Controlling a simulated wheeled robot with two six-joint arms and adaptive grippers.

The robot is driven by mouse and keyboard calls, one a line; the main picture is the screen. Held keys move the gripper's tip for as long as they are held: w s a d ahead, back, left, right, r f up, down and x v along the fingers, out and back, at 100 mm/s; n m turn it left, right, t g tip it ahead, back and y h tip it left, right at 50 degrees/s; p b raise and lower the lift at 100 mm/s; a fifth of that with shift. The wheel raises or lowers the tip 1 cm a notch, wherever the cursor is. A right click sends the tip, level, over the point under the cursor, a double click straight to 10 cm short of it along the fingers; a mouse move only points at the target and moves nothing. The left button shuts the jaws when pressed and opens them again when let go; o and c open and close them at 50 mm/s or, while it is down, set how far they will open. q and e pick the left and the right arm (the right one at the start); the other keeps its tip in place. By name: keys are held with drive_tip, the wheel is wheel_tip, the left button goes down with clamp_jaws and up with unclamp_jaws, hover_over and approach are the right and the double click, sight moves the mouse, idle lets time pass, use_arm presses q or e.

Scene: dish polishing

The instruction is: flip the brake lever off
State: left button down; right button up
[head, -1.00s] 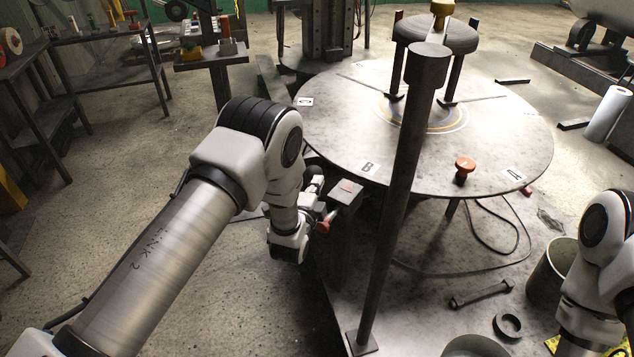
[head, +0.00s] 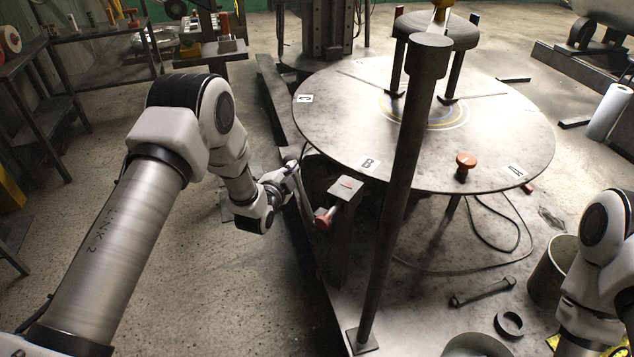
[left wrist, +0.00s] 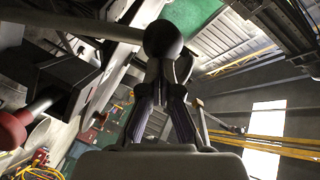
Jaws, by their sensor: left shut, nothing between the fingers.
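A grey rod (head: 302,202) stands tilted left of a dark box (head: 345,190) by the round table's near-left edge. In the left wrist view, a rod (left wrist: 85,24) ends in a dark ball (left wrist: 163,38) at my fingertips. A short handle with a red knob (head: 323,219) sticks out of the box; the knob also shows in the left wrist view (left wrist: 13,130). I cannot tell for certain which is the brake lever. My left gripper (head: 287,180) is shut and empty beside the rod, its fingers just below the ball in the wrist view; contact is unclear. My right gripper is out of view.
The round table (head: 340,125) carries a three-legged fixture and an orange knob (head: 466,161). A thick dark post (head: 395,200) stands in front of it. A bucket (head: 552,275) and a loose bar (head: 482,292) are at lower right.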

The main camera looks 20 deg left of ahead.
use_arm(q)
drive_tip(key=w+a+f+n+b, duration=0.1)
drive_tip(key=a+f+b, duration=0.1)
drive_tip(key=a, duration=0.3)
drive_tip(key=shift+w+a+h, duration=0.2)
drive_tip(key=shift+a+h, duration=0.1)
drive_tip(key=shift+a+n, duration=0.1)
drive_tip(key=shift+n, duration=0.2)
drive_tip(key=shift+r, duration=0.15)
